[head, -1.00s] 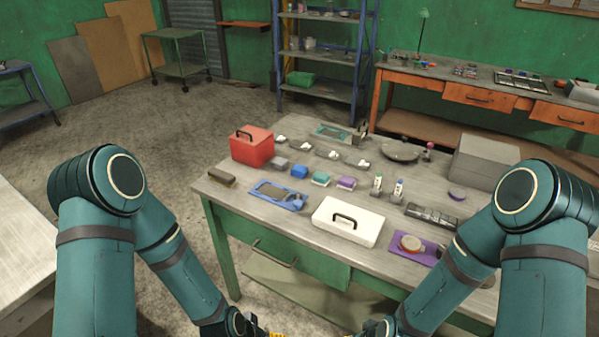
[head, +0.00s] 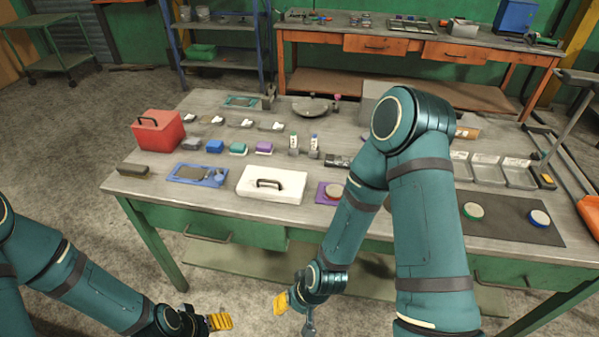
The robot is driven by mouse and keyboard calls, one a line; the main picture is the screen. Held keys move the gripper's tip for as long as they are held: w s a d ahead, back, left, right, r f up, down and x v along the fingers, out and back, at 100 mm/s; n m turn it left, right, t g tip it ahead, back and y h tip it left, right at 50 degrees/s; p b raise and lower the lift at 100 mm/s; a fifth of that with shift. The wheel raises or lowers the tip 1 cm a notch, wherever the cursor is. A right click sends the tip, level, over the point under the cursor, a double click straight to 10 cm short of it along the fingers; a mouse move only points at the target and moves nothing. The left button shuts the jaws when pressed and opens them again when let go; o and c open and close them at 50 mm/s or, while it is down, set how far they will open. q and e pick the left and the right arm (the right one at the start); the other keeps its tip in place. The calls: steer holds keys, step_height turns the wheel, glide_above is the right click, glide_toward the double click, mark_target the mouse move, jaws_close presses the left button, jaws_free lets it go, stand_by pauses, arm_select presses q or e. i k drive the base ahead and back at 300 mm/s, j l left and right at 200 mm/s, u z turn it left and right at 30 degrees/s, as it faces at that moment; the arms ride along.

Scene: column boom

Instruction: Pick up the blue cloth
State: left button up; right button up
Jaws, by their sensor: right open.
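The blue cloth (head: 215,146) looks like a small folded block on the green-framed table. It lies in a row between a grey folded piece (head: 191,144) and a teal one (head: 238,149), with a purple one (head: 264,147) farther right. My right gripper (head: 293,312) is open and empty, low in front of the table and well away from the cloth. My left gripper (head: 219,322) is at the bottom edge, also away from the cloth; its jaws are partly cut off and I cannot tell their state.
A red box (head: 158,131) stands left of the row. A blue tray (head: 187,181), a white case (head: 272,186) and a dark brush-like block (head: 132,170) lie in front. White items on small dishes (head: 247,123) lie behind. My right arm covers part of the table's right side.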

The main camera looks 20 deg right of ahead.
mark_target(213, 146)
steer(key=j+z, duration=0.1)
steer(key=z, duration=0.35)
steer(key=i+j+z, duration=0.1)
steer(key=z, duration=0.35)
steer(key=j+z, duration=0.2)
steer(key=z, duration=0.25)
steer(key=j+z, duration=0.3)
steer(key=j, duration=0.15)
steer(key=k+j+z, duration=0.1)
steer(key=j+z, duration=0.2)
steer(key=j, duration=0.2)
